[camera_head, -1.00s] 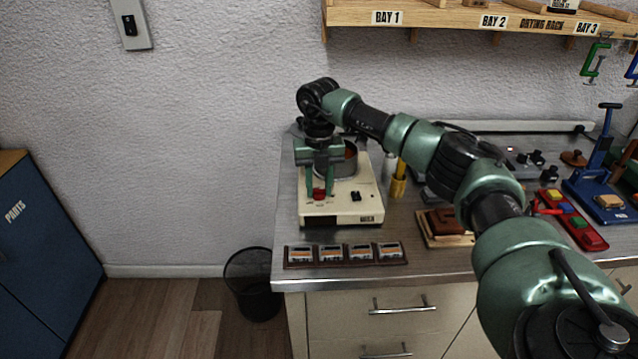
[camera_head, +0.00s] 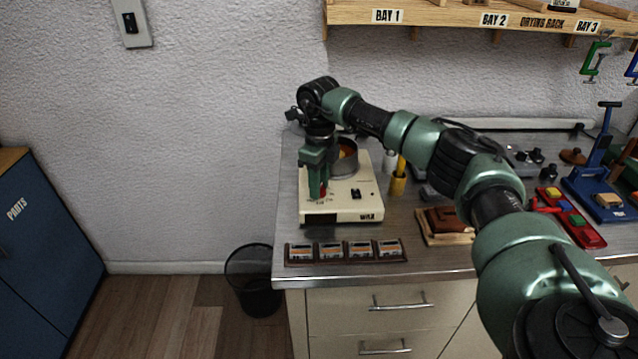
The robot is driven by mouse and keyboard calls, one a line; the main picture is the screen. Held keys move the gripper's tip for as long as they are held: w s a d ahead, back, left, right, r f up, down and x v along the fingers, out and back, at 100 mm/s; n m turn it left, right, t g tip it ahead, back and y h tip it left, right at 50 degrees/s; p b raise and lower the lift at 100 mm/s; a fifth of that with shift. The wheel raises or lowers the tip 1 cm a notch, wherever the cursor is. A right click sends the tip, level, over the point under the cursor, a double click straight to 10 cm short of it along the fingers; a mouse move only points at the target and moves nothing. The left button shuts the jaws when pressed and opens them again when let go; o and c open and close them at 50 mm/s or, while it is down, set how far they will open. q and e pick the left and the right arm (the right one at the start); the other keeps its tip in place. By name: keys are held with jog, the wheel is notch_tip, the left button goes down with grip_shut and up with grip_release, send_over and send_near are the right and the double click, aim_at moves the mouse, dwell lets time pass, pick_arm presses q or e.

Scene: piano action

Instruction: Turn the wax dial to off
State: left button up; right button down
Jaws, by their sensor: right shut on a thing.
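The wax unit (camera_head: 347,212) is a cream box at the left end of the bench, marked WAX on its front. A round metal pot (camera_head: 345,160) sits on its top. The red wax dial (camera_head: 324,190) is on the unit's top near the front left. My right gripper (camera_head: 318,193) points down over the dial with its fingers shut on it, and it hides most of the dial and its markings. A black switch (camera_head: 356,194) is right of the dial. My left gripper is not in view.
A row of small labelled boxes (camera_head: 345,251) lies in front of the unit along the bench edge. A yellow holder (camera_head: 398,184) stands close to its right, then a wooden block (camera_head: 445,224). A shelf (camera_head: 440,15) hangs above.

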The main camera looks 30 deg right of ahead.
jog(key=n, duration=0.5)
jog(key=shift+r+n, duration=0.1)
jog(key=shift+n, duration=0.3)
dwell(0.4)
jog(key=c, duration=1.1)
grip_release()
jog(key=shift+o, duration=0.2)
notch_tip(320, 180, up, 8)
jog(key=shift+f+b, duration=0.1)
jog(key=shift+b, duration=0.7)
jog(key=shift+f, duration=0.1)
